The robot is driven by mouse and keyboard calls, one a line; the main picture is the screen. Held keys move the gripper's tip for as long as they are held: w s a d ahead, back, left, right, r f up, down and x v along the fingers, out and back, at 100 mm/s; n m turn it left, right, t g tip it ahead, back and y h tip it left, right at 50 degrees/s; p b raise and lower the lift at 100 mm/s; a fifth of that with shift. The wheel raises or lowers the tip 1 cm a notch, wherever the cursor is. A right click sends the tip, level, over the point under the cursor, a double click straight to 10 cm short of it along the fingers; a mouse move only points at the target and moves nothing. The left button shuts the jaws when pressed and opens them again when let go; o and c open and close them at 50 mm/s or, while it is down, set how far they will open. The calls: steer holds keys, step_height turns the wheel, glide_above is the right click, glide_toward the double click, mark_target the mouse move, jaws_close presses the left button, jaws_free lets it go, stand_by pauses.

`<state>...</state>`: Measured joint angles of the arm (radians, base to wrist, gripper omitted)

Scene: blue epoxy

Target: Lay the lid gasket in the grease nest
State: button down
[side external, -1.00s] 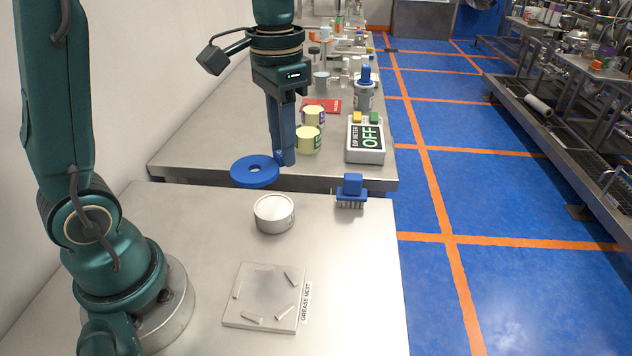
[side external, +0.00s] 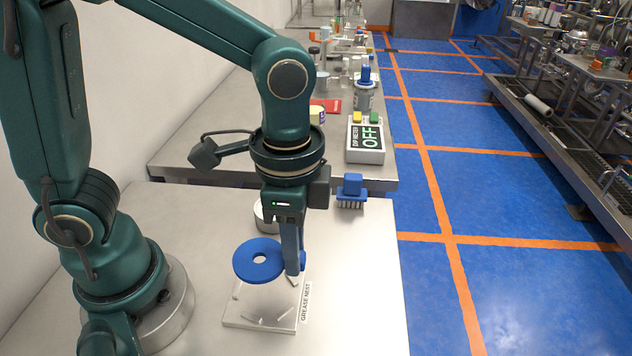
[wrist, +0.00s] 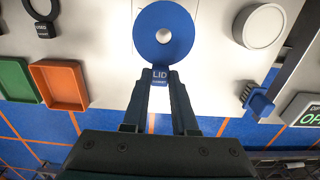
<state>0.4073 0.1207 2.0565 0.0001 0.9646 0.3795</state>
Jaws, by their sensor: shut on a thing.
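The lid gasket is a flat blue ring (side external: 244,263) with a round hole and a tab; the tab reads "LID" in the wrist view (wrist: 164,30). My gripper (side external: 297,268) is shut on its tab and holds the ring level, to the left of the fingers.
A white round tin (wrist: 263,26) stands behind my gripper, partly hidden in the side view. A blue brush (side external: 351,190) is at the table's far right edge. The OFF meter (side external: 366,143) stands on the far table. The wrist view shows an orange tray (wrist: 60,84) and a green tray (wrist: 16,78).

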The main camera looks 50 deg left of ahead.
glide_above(298, 296)
steer(key=shift+f, duration=2.8)
steer(key=shift+f, duration=0.85)
steer(key=c, duration=0.6)
jaws_free()
steer(key=shift+r, duration=2.45)
steer(key=shift+r, duration=2.6)
